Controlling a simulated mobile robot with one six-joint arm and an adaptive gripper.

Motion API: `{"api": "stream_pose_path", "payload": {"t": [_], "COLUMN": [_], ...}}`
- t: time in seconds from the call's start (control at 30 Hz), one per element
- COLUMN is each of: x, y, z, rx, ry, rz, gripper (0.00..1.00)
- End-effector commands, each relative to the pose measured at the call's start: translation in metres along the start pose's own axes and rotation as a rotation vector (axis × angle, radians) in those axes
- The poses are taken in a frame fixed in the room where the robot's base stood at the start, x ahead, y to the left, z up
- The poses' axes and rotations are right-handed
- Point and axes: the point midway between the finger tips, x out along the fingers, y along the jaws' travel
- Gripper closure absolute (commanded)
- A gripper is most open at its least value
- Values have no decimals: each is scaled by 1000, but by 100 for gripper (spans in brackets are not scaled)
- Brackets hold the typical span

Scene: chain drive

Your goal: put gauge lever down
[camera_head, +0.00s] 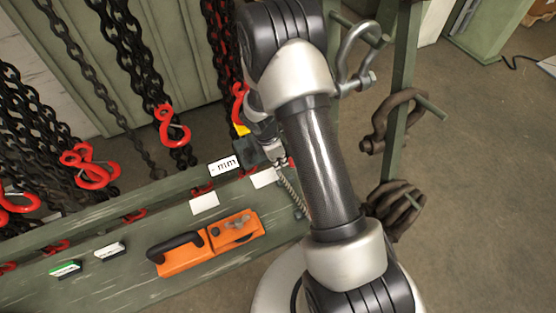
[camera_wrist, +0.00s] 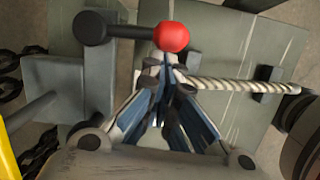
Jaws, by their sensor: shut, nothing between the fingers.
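The gauge lever (camera_wrist: 128,32) is a dark bar with a red ball knob (camera_wrist: 172,37) at its right end in the wrist view. It lies roughly level across the top of that view. My gripper (camera_wrist: 166,72) is shut and empty. Its fingertips are close below the red knob in the picture; I cannot tell whether they touch it. In the head view my gripper (camera_head: 276,154) is at the gauge, largely hidden by my arm. A small display (camera_head: 223,166) reading "mm" stands beside it.
A twisted rope-like piece (camera_wrist: 230,84) runs right from the fingertips. An orange tool (camera_head: 207,244) lies on the green bench (camera_head: 130,290). Black chains with red hooks (camera_head: 172,127) hang behind at left. Shackles (camera_head: 358,58) hang on a green post at right.

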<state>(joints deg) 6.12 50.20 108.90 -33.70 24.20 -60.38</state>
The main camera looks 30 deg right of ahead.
Motion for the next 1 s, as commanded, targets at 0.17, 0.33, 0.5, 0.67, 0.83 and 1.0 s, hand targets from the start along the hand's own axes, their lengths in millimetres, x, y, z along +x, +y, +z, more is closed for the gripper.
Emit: {"api": "stream_pose_path", "payload": {"t": [0.17, 0.33, 0.5, 0.67, 0.83, 1.0], "x": [1, 2, 5, 8, 10, 12], "y": [-2, -6, -8, -8, -7, -5], "z": [6, 14, 26, 37, 46, 53], "rx": [-52, -147, -283, -412, -525, -546], "ry": [-1, -1, 0, 0, 0, 0], "rz": [11, 32, 64, 95, 122, 127], "gripper": [100, 100, 100, 100, 100, 100]}}
